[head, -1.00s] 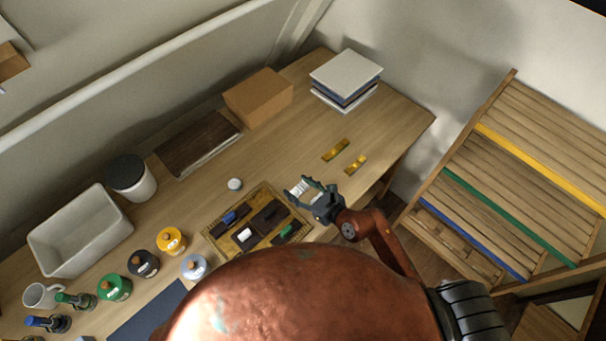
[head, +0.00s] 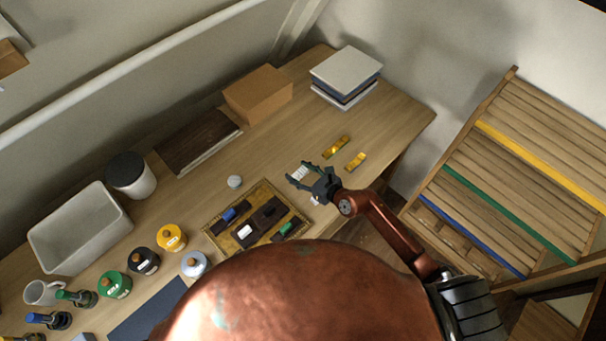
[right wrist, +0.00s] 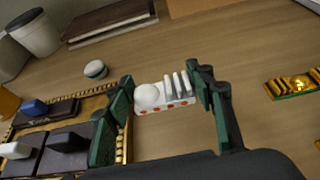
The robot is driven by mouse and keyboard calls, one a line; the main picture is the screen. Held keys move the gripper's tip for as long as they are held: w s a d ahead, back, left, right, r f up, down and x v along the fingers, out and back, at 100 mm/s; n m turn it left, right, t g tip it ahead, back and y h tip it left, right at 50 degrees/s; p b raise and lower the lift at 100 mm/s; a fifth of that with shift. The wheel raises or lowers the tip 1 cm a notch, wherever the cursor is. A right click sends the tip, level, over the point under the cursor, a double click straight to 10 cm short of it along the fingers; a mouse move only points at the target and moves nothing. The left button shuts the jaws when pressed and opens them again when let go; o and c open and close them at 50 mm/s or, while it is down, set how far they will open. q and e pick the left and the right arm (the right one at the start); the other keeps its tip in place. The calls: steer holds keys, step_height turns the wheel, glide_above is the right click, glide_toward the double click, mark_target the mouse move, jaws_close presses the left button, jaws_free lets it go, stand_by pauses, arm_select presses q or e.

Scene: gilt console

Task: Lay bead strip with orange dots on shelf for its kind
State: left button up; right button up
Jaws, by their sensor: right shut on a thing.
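The white bead strip with orange dots (right wrist: 165,95) has a round bead at one end, upright ribs at the other and dots along its side. My right gripper (right wrist: 163,93) is shut on it, a finger at each end. In the head view this gripper (head: 302,174) holds the strip above the table, right of the tray. The slatted wooden shelf rack (head: 480,155) stands at the right, with a yellow-edged shelf (head: 540,169), a green-edged shelf (head: 505,215) and a blue-edged shelf (head: 470,236). My left gripper is not in view.
A gilt tray (head: 213,233) with dark blocks lies left of my right gripper. Two gold strips (head: 336,146) lie beyond it, near the table edge. A small white round piece (head: 235,181), jars, a white bin (head: 80,228), a cardboard box (head: 258,95) and stacked books (head: 346,72) stand around.

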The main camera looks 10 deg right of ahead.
mark_target(302, 170)
steer(key=w+f+b, duration=0.1)
steer(key=w+d+f+b, duration=0.1)
steer(key=f, duration=0.1)
steer(key=w+f+b, duration=0.1)
steer(key=f, duration=0.1)
steer(key=shift+w+d+f, duration=0.1)
steer(key=shift+w+d, duration=0.2)
steer(key=f, duration=0.1)
steer(key=f+b, duration=0.2)
steer(key=shift+w+d+f, duration=0.2)
steer(key=shift+w, duration=0.1)
steer(key=shift+r, duration=0.1)
steer(key=shift+f, duration=0.3)
steer(key=o, duration=1.2)
steer(key=shift+c, duration=0.2)
